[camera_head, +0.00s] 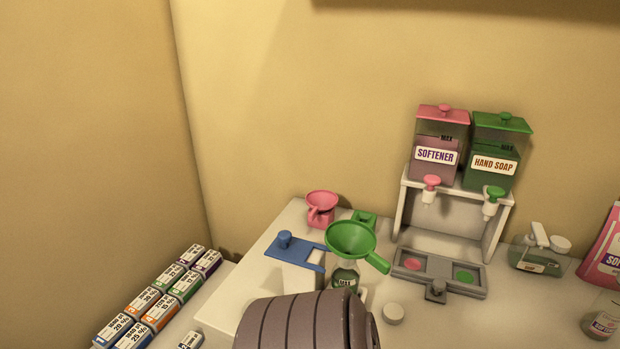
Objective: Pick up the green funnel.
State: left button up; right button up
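The green funnel (352,238) is right of the picture's middle, with its wide mouth up and its handle (377,263) pointing down to the right. It appears to sit on top of a small clear bottle (345,277) with a dark green label. The funnel's spout is hidden, so I cannot tell how far it goes into the bottle. A small green block (364,218) stands just behind the funnel. Neither of my grippers can be seen.
A dark ribbed cylinder, probably my arm, covers the front of the white washer top (262,262). Close by are a pink funnel (321,200), a blue-lidded box (297,254), a white cap (393,314) and the dispenser stand (497,228). Several small boxes (160,310) lie left.

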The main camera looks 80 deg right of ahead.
aim_at(347, 239)
jog(key=z, duration=0.45)
jog(key=k+z, duration=0.1)
jog(key=z, duration=0.3)
jog(key=l+z, duration=0.1)
jog(key=z, duration=0.75)
jog(key=l+z, duration=0.1)
jog(key=z, duration=0.35)
jog(key=k+l+z, duration=0.1)
jog(key=z, duration=0.35)
